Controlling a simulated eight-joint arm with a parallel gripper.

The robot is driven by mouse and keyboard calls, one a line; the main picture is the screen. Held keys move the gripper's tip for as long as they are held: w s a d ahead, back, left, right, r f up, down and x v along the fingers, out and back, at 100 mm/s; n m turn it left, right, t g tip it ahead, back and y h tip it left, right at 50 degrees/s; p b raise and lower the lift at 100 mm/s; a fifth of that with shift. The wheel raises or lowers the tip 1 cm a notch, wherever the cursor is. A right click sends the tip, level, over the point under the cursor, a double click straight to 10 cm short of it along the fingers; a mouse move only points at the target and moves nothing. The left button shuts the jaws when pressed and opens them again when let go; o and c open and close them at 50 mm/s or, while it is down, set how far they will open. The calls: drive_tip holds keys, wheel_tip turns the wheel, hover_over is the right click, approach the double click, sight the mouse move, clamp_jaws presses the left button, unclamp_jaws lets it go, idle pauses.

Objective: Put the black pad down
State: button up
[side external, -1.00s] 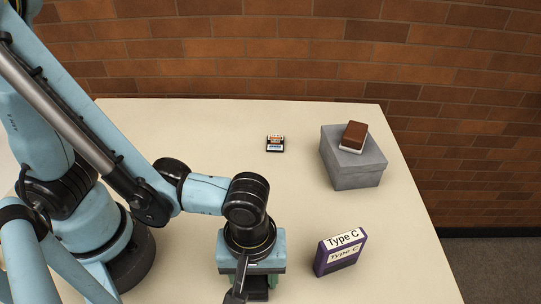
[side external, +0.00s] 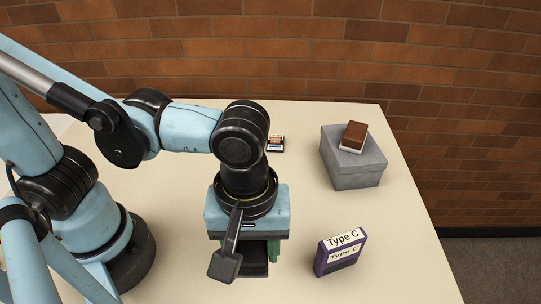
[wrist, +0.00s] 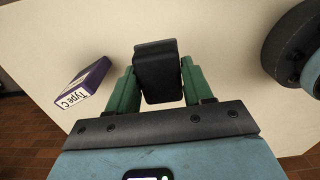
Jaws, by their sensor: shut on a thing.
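The black pad (wrist: 157,72) is a dark block held between the green fingers of my gripper (wrist: 158,82) in the wrist view. In the side view the pad (side external: 255,266) hangs under my gripper (side external: 258,252), near the front of the table, and appears to be above the tabletop. The fingers press on its two sides. Part of the pad and one finger are hidden there behind a dark part of my wrist.
A purple box marked "Type C" (side external: 342,254) stands to the right of my gripper. A grey box (side external: 354,174) with a brown-and-white block (side external: 353,137) on top is at the back right. A small labelled item (side external: 276,144) lies farther back. The table (side external: 330,215) between them is clear.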

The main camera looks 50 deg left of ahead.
drive_tip(key=shift+a+r, duration=0.1)
drive_tip(key=shift+r, duration=0.15)
drive_tip(key=w+a+r+n, duration=0.1)
drive_tip(key=w+a+n, duration=0.2)
drive_tip(key=a+n, duration=0.55)
drive_tip(key=n, duration=0.9)
hover_over(189, 179)
wheel_tip(189, 179, down, 7)
drive_tip(key=shift+r, duration=0.2)
drive_tip(key=shift+f, duration=2)
drive_tip(key=shift+f, duration=0.1)
drive_tip(key=o, duration=1)
